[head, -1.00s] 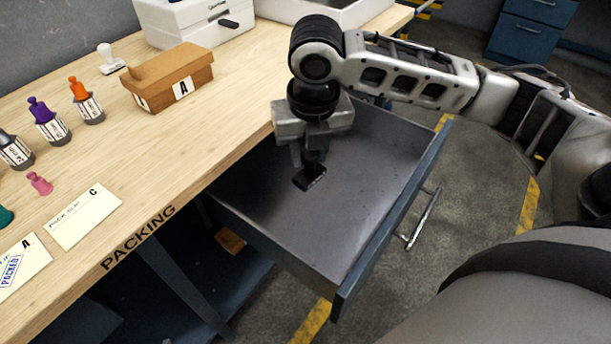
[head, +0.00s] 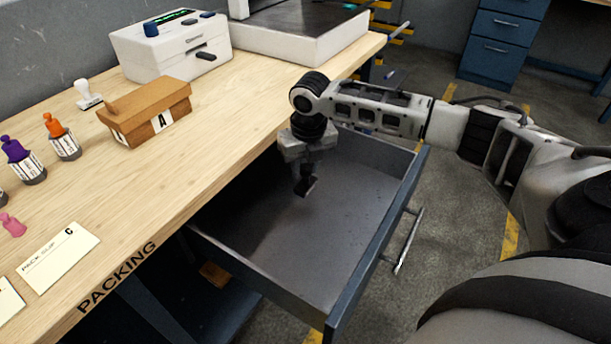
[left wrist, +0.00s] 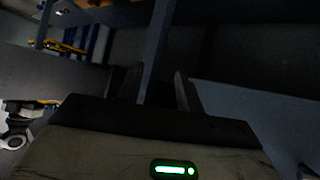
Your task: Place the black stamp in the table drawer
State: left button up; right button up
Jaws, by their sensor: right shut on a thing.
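The black stamp (head: 308,187) is held in my right gripper (head: 304,176), which points down into the open table drawer (head: 270,232). The fingers are shut on the stamp's upper part. The stamp is tilted a little and seems to hang above the drawer's grey floor; the exact gap is hard to judge. My left gripper (left wrist: 157,92) shows only in the dark left wrist view, with its fingers apart and a blue bar seen between them.
The packing table (head: 180,190) bears a cardboard box (head: 150,115), a white stamp (head: 88,95), an orange stamp (head: 62,138), a purple stamp (head: 22,160), a pink stamp (head: 12,225) and a pack slip (head: 58,258). A white machine (head: 170,45) stands behind. The drawer floor around the gripper is clear.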

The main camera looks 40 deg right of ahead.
aim_at(306, 177)
jog(key=shift+w+d+f, duration=0.15)
jog(key=shift+d+f, duration=0.05)
jog(key=shift+f, duration=1.55)
jog(key=shift+f, duration=0.1)
jog(key=o, duration=0.8)
jog(key=r, duration=0.4)
jog(key=s+r, duration=0.1)
jog(key=r, duration=0.3)
jog(key=r+p, duration=0.1)
jog(key=r, duration=0.3)
jog(key=shift+s+a, duration=0.2)
jog(key=shift+s, duration=0.1)
